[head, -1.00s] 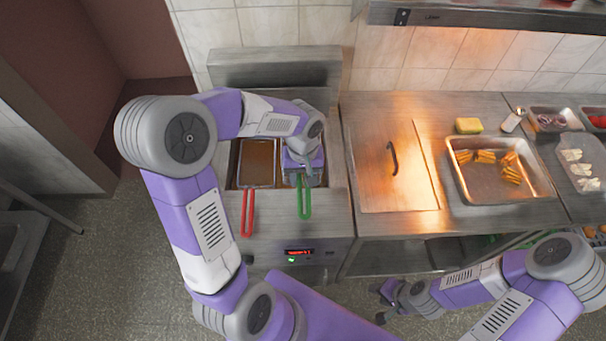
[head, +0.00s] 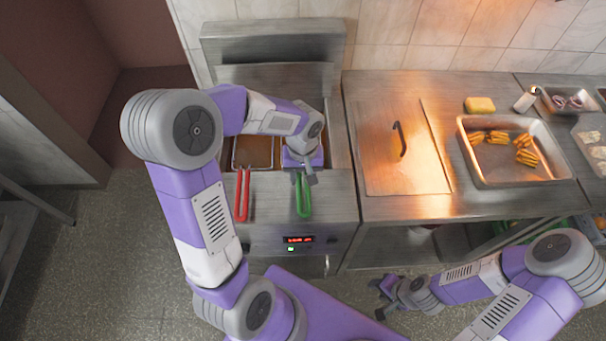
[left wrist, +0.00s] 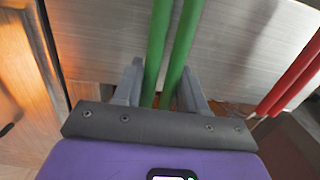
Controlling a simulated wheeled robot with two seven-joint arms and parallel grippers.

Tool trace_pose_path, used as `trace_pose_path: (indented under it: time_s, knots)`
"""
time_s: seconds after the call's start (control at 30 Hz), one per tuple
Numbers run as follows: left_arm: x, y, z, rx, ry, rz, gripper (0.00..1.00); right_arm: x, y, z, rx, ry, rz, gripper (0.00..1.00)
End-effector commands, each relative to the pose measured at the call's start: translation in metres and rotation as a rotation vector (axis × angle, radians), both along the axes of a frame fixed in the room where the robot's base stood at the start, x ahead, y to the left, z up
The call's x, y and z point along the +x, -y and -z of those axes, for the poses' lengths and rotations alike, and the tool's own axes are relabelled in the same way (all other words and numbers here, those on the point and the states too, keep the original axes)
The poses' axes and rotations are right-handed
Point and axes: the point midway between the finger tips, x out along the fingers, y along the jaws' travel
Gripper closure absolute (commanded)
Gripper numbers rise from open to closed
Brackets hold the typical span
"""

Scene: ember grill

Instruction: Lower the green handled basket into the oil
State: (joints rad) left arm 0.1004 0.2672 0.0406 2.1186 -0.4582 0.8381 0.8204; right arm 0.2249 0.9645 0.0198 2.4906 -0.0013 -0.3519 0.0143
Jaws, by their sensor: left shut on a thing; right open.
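The green handled basket shows mainly as its green handle (head: 303,196), which reaches over the front of the fryer (head: 335,190). My left gripper (head: 308,178) is shut on this handle near the right-hand well. In the left wrist view the two green bars (left wrist: 165,50) pass between the fingers of my left gripper (left wrist: 157,90). The basket's body is hidden under my gripper and wrist, so its depth in the oil cannot be told. The left-hand well holds brown oil (head: 253,152). My right gripper (head: 379,298) is open and empty, low in front of the counter.
A red handle (head: 242,195) lies left of the green one and also shows in the left wrist view (left wrist: 292,80). A lidded counter section (head: 385,160) and a tray of fried pieces (head: 475,170) stand to the right. A yellow sponge (head: 480,104) lies behind the tray.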

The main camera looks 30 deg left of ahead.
Motion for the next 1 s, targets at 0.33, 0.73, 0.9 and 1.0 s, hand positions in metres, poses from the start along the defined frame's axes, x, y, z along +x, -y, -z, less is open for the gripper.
trace_pose_path:
  time_s: [0.33,0.73,0.9,1.0]
  knots:
    - [0.001,0.0,0.0,0.0,0.002,0.001,1.0,0.0,0.0,0.0,0.0,0.0,0.0,0.57]
    - [0.001,0.0,0.009,0.0,0.002,0.001,1.0,0.0,0.0,0.008,0.0,0.0,0.0,0.57]
    - [0.001,0.0,0.013,0.0,0.002,0.001,1.0,0.0,0.0,0.012,0.0,0.0,0.0,0.57]
    - [0.001,0.0,0.012,0.0,0.002,0.001,0.45,0.0,0.0,0.011,0.0,0.0,0.0,0.57]
